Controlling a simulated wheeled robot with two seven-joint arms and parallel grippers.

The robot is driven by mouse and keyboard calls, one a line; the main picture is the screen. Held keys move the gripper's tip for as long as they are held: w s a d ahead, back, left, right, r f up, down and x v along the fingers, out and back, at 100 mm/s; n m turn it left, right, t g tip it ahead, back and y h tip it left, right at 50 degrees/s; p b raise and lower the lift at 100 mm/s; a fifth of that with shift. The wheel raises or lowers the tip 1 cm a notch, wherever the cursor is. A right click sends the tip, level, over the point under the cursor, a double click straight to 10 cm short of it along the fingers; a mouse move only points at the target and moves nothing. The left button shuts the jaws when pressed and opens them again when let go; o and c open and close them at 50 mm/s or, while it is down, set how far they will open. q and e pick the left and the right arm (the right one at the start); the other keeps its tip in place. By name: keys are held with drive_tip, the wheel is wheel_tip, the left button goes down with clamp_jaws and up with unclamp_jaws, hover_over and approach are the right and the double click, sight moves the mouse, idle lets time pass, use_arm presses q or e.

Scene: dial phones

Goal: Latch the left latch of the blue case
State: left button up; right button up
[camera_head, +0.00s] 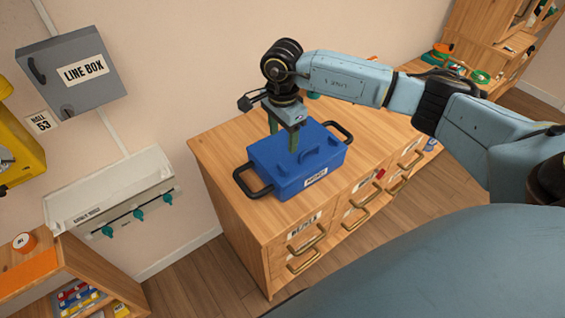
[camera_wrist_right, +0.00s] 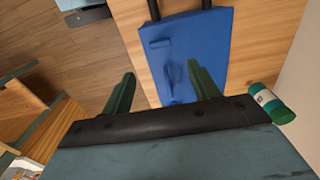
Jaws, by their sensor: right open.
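The blue case (camera_head: 300,175) stands shut-looking on the wooden cabinet, with a black carrying handle at each end. Small blue raised fittings show along its front part; I cannot tell whether the left latch is fastened. My right gripper (camera_head: 283,138) points down over the case, its green fingers apart and nothing visible between them. In the right wrist view, the right gripper (camera_wrist_right: 161,72) has its fingers spread, with the blue case (camera_wrist_right: 212,45) beyond them. Whether a fingertip touches the lid is unclear. My left gripper is not in view.
The wooden cabinet (camera_head: 232,170) has drawers with brass handles and free top surface around the case. A green cylinder (camera_wrist_right: 270,103) is beside the case. A grey line box (camera_head: 75,75) and a white panel with teal knobs (camera_head: 120,215) are on the wall.

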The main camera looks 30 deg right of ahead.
sight(283, 167)
wheel_tip(283, 167, down, 11)
drive_tip(key=shift+f+p, duration=0.15)
drive_tip(key=shift+p, duration=0.15)
drive_tip(key=shift+c, duration=0.4)
drive_tip(key=c, duration=0.9)
